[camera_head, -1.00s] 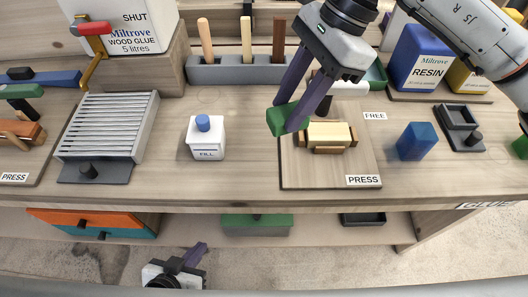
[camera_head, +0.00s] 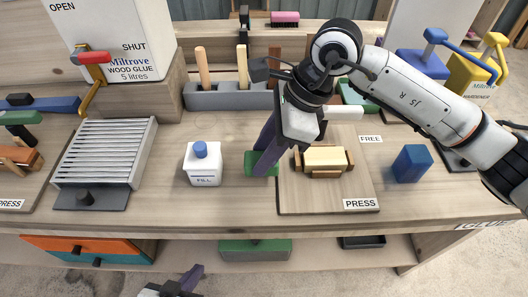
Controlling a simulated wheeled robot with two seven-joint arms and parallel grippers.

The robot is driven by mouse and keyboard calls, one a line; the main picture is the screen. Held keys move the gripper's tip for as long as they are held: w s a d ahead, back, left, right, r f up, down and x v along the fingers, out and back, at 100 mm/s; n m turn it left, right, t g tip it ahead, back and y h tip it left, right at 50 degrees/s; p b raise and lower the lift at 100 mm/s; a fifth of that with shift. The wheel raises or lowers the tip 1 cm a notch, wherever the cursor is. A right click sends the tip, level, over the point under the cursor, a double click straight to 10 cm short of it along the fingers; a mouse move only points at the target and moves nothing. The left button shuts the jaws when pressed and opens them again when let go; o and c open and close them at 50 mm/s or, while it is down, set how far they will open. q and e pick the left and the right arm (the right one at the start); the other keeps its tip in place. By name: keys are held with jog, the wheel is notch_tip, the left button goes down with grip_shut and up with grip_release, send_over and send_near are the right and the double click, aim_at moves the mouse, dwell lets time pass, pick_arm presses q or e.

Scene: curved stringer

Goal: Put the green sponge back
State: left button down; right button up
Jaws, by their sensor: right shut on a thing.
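The green sponge (camera_head: 251,161) is between the purple fingers of my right gripper (camera_head: 263,160), at or just above the bench top, between the white FILL bottle and the left edge of the PRESS board. My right gripper is shut on it and points down; its fingers hide part of the sponge. Whether the sponge touches the bench is hard to tell. My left gripper (camera_head: 180,283) is low at the bottom edge, in front of the bench; only part of it shows and its jaw opening is unclear.
The FILL bottle (camera_head: 202,163) stands just left of the sponge. The PRESS board (camera_head: 300,206) holds a wooden clamp with a cream block (camera_head: 325,158). A blue block (camera_head: 411,163) stands to the right. A ribbed grey rack (camera_head: 105,152) is at left, a tool holder (camera_head: 222,97) behind.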

jog(key=shift+f, duration=0.5)
jog(key=shift+f+b, duration=0.35)
jog(key=shift+b, duration=0.1)
jog(key=shift+f+b, duration=0.25)
jog(key=shift+b, duration=0.05)
jog(key=o, duration=0.9)
jog(key=shift+o, duration=0.2)
jog(key=shift+r, duration=0.1)
